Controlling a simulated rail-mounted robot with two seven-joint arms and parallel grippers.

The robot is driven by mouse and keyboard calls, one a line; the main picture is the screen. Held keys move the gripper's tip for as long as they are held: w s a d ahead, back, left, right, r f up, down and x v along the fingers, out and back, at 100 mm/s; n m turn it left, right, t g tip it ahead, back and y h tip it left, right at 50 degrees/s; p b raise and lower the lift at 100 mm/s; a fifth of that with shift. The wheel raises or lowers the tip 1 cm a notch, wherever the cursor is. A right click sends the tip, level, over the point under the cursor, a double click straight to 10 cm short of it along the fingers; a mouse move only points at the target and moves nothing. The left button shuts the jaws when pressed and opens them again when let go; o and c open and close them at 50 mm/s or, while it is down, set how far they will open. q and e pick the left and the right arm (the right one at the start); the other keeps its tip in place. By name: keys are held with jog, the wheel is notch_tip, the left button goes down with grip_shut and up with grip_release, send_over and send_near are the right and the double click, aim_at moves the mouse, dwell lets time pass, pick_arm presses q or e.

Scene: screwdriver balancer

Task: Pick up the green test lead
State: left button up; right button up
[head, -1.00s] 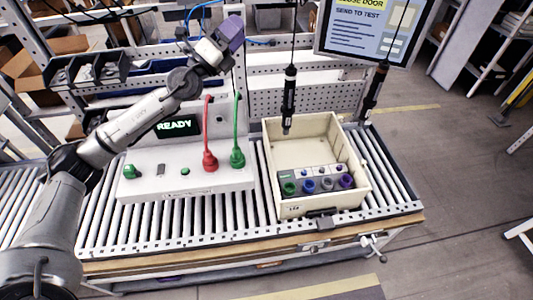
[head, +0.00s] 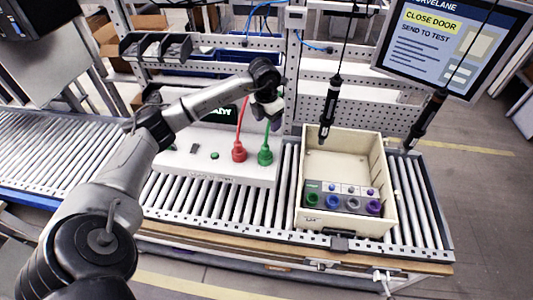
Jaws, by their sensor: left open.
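The green test lead (head: 265,156) stands upright by its plug in the top of the white test box (head: 200,165). Its thin cable rises and is partly covered by my left gripper. The red test lead (head: 239,151) stands just to its left. My left gripper (head: 272,110) is open, above the green plug and close to the green cable. The fingers are small and dark, so I cannot tell whether they touch the cable. My right gripper is not in view.
A cream crate (head: 391,205) holding a module with coloured sockets sits on the roller conveyor (head: 240,207) to the right. A monitor (head: 440,40) reads "CLOSE DOOR".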

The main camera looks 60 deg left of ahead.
aim_at(265, 146)
pick_arm(q)
jog(key=shift+g, duration=0.4)
jog(key=f, duration=0.3)
jog(key=f+p, duration=0.1)
jog(key=f, duration=0.1)
jog(key=s+f, duration=0.1)
jog(key=f, duration=0.2)
jog(key=shift+f+p, duration=0.3)
jog(key=shift+p, duration=0.1)
notch_tip(265, 146, down, 4)
jog(key=shift+f+p, duration=0.2)
jog(key=shift+p, duration=0.85)
jog(key=shift+a+f, duration=0.1)
jog(key=shift+f, duration=0.35)
jog(key=shift+c, duration=0.3)
jog(key=c, duration=1)
jog(key=shift+o, duration=0.2)
